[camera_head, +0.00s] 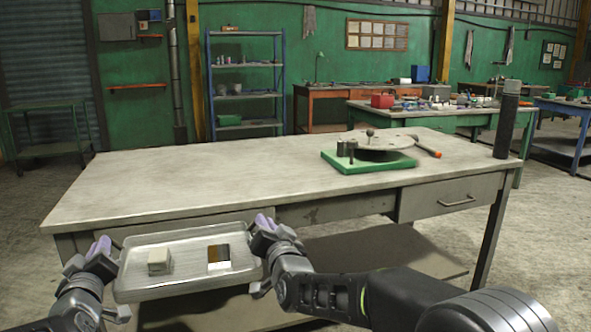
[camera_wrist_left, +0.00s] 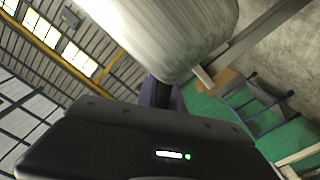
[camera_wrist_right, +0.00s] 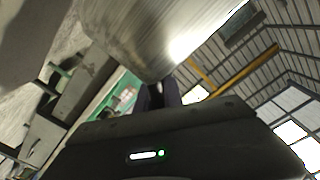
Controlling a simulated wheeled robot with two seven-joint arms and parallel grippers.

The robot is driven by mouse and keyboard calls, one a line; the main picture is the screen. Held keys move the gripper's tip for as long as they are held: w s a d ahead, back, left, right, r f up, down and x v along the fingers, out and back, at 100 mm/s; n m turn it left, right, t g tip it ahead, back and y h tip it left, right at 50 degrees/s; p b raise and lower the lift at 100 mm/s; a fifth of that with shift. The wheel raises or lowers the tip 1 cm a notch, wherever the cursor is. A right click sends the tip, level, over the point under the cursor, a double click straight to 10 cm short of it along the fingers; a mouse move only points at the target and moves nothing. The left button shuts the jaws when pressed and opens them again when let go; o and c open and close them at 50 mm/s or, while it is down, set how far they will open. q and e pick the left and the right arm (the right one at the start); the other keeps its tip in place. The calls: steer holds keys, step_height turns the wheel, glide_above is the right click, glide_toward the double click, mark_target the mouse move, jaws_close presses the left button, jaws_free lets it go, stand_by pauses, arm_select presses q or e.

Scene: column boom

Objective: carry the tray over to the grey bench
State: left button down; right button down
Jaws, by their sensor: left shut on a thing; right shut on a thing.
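The metal tray (camera_head: 190,284) is held in front of the near edge of the grey bench (camera_head: 200,180). The tray's metal wall also shows close up in the left wrist view (camera_wrist_left: 180,35) and the right wrist view (camera_wrist_right: 150,35). The fingertips are partly hidden in both wrist views.
On the bench's right half stand a green base with a round plate (camera_head: 368,158), an orange-tipped tool (camera_head: 427,147) and a dark cylinder (camera_head: 507,120). The bench's left and middle top is clear. Drawers and a lower shelf (camera_head: 400,250) are beneath.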

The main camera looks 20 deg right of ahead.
steer(key=shift+d+f+b, duration=0.25)
steer(key=shift+f+b, duration=0.75)
steer(key=shift+f, duration=0.25)
steer(key=shift+r, duration=0.15)
